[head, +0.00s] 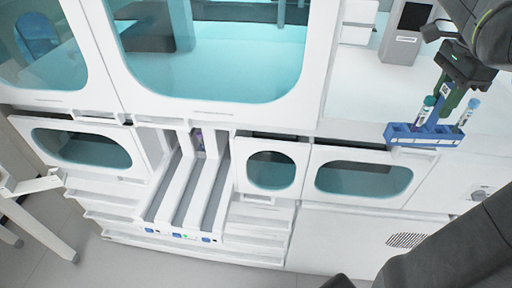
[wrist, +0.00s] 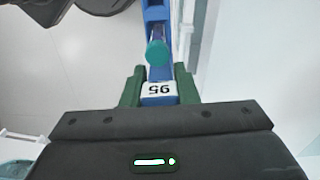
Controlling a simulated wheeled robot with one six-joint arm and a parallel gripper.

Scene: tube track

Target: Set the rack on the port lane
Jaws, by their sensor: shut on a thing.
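My gripper (head: 446,98), with green fingers, is shut on the blue rack (head: 404,137) at the upper right of the head view. The rack is above or beside the white counter's front edge; I cannot tell whether it touches. It holds a teal-capped tube (head: 427,104) and a light-blue-capped tube (head: 471,107). In the wrist view, the fingers grip the rack (wrist: 155,14) around a white label (wrist: 159,90) marked 95, behind a teal cap (wrist: 157,53). Several grey lanes (head: 188,185) run between white rails at lower left, far from the gripper. Which is the port lane is not readable.
Glass-fronted cabinets (head: 272,170) flank the lanes, and white stepped ledges (head: 255,232) lie below. A grey device (head: 403,40) stands on the counter. A white frame (head: 35,190) stands at far left.

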